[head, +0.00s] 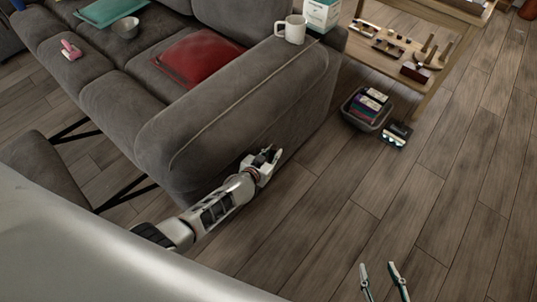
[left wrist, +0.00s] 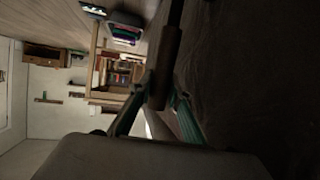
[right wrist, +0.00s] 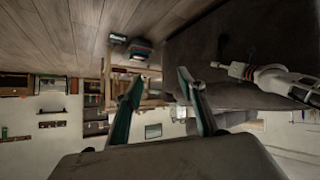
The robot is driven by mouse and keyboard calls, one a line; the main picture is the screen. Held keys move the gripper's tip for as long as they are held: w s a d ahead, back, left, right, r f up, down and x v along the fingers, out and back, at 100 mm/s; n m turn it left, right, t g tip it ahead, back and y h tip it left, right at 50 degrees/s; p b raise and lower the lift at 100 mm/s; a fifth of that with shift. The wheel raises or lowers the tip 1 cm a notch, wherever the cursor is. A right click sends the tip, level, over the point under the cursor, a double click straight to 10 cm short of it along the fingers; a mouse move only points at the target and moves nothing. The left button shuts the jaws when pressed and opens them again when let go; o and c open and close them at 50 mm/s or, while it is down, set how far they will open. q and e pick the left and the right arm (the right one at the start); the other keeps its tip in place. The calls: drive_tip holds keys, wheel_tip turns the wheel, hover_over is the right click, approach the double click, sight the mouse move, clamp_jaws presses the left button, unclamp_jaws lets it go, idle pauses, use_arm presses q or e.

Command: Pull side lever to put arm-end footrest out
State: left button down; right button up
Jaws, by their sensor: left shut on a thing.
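The grey sofa (head: 235,105) stands with its near arm's outer side facing me. My left gripper (head: 264,158) is against that side, low down. In the left wrist view its fingers (left wrist: 160,98) are shut on a dark side lever (left wrist: 165,68). In the head view the gripper hides most of the lever. A grey footrest panel (head: 42,178) stands out in front of the near seat, with black metal struts between it and the sofa. My right gripper (head: 379,270) is open and empty above the floor; its parted fingers also show in the right wrist view (right wrist: 160,85).
A red cushion (head: 200,58) and a bowl (head: 126,28) are on the seats. A basket (head: 364,118) sits on the floor by a wooden shelf (head: 432,95). The wooden floor at right is clear.

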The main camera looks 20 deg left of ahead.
use_arm(q)
drive_tip(key=shift+w+d+f+g+p, duration=0.1)
drive_tip(key=shift+w+d+g+p, duration=0.2)
drive_tip(key=shift+w+p, duration=0.2)
drive_tip(key=shift+w+d+f+g+p, duration=0.1)
drive_tip(key=shift+w+d+g+p, duration=0.05)
drive_tip(key=shift+w+g+p, duration=0.3)
drive_tip(key=c, duration=1.9)
unclamp_jaws()
drive_tip(key=shift+w+f, duration=0.1)
